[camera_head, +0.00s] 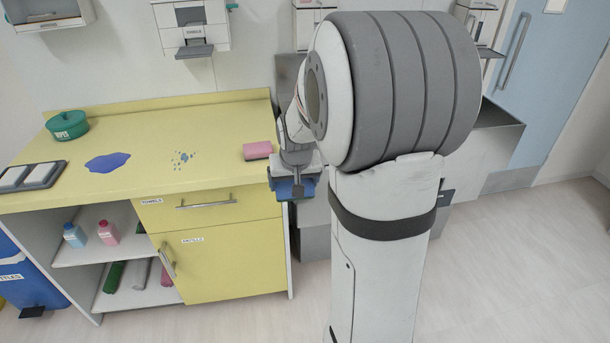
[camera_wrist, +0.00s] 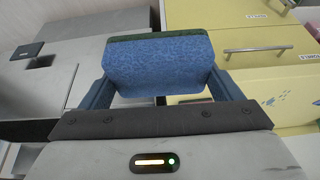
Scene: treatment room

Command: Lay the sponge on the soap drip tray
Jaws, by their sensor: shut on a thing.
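My gripper (camera_wrist: 160,82) is shut on a blue sponge (camera_wrist: 158,66) with a dark green layer along its far edge. In the head view, the blue sponge (camera_head: 292,189) hangs in my gripper (camera_head: 293,178), just off the right end of the yellow counter and below its top. A white wall dispenser (camera_head: 192,17) with a grey drip tray (camera_head: 194,50) under it hangs above the counter. Its label is too small to read, so I cannot tell whether it is the soap one. The tray looks empty.
Another dispenser's tray (camera_head: 485,50) is at right. My arm hides much of the grey unit (camera_head: 500,128).

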